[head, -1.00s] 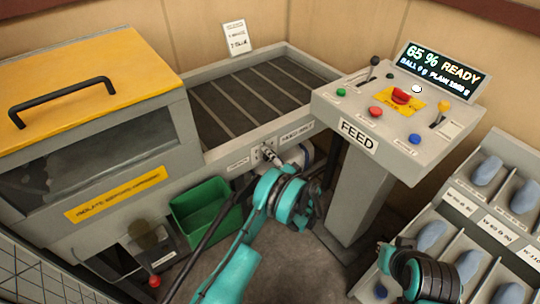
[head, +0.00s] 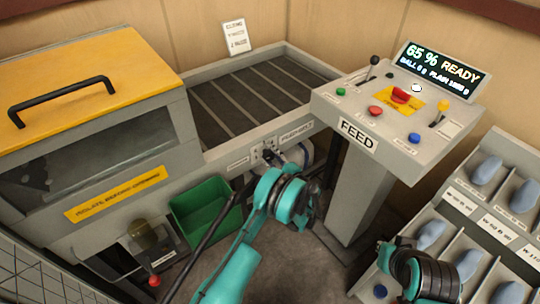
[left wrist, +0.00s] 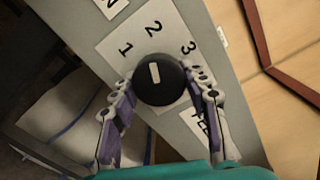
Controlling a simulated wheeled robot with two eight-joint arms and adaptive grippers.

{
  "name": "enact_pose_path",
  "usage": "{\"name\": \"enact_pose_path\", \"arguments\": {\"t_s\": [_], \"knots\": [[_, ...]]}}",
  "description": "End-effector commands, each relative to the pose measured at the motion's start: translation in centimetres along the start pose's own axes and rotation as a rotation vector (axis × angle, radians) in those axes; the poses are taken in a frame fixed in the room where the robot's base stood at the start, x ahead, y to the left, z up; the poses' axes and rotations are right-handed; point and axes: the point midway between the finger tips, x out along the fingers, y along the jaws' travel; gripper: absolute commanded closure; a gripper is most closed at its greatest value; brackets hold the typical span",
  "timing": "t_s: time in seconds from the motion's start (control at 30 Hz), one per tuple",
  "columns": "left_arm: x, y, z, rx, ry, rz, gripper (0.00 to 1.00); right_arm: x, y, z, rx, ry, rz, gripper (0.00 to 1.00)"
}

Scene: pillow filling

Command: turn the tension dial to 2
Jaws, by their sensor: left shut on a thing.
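The tension dial (left wrist: 166,92) is a round black knob with a white pointer bar, on a pale plate marked 1, 2 and 3. In the left wrist view its bar points roughly at the 2. My left gripper (left wrist: 170,97) is shut on the dial, one finger on each side. In the head view my left gripper (head: 274,156) is at the small panel on the grey machine's front, and its fingers partly hide the dial. Part of my right arm shows at the lower right, but its fingertips cannot be made out.
The FEED console (head: 362,110) with buttons, levers and a display reading 65 % READY stands to the right. A green bin (head: 205,208) sits below the machine, left of my left arm. A rack of bluish pads (head: 485,170) is at the right.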

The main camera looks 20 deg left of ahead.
Motion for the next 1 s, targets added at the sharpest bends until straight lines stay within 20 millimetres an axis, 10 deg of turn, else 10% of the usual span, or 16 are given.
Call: {"name": "enact_pose_path", "arguments": {"t_s": [0.83,0.87,0.9,1.0], "knots": [[-0.01,0.08,-0.05,0.131,0.001,0.000,0.84,0.00,0.00,0.00,0.000,0.000,0.000,1.00],[-0.01,0.08,-0.05,0.131,0.001,0.000,0.47,0.00,0.00,0.00,0.000,0.000,0.000,1.00],[-0.01,0.08,-0.04,0.131,0.001,0.000,0.37,0.00,0.00,0.01,0.000,0.000,0.000,1.00],[-0.01,0.08,-0.03,0.131,0.001,0.000,0.35,0.00,0.00,0.00,0.000,0.000,0.000,1.00]]}}
